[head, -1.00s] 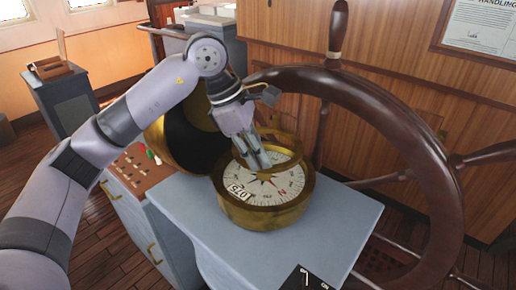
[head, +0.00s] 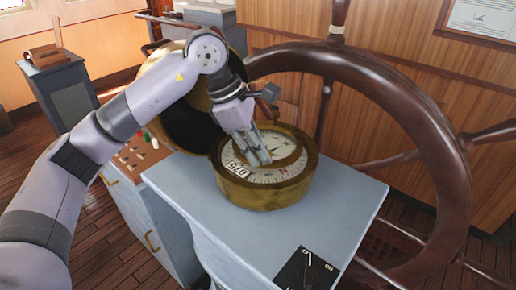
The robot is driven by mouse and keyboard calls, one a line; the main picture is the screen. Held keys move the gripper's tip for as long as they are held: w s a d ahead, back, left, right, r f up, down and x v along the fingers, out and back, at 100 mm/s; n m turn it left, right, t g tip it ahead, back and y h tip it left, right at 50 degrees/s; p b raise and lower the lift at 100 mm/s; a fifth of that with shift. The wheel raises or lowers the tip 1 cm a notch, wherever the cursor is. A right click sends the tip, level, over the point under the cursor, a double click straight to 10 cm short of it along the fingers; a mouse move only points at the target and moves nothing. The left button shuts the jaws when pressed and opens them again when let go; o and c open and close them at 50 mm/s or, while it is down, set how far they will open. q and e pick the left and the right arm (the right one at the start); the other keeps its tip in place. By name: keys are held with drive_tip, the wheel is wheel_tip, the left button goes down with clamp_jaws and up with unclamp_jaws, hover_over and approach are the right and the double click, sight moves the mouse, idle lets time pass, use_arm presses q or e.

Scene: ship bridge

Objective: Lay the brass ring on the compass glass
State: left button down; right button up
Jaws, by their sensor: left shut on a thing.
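The compass (head: 262,197) is a round brass bowl with a white marked card under its glass, standing on the pale blue-grey console top. The brass ring (head: 293,159) is over the far part of the compass glass, inside the outline of the rim. My left gripper (head: 258,158) reaches down from the upper left, shut on the near left side of the ring. The ring looks very low, at or just above the glass; I cannot tell whether it touches. Gripper and ring hide part of the card. My right gripper is not in view.
The open brass hood (head: 181,118) stands behind and left of the compass. A large dark wooden wheel (head: 405,105) rises close behind and to the right. The console top (head: 335,200) is clear at the right; a black switch plate (head: 307,270) is at the front.

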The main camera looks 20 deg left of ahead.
use_arm(q)
drive_tip(key=c, duration=1.5)
unclamp_jaws()
drive_tip(key=shift+o, duration=0.2)
wheel_tip(320, 180, up, 13)
drive_tip(key=p, duration=0.8)
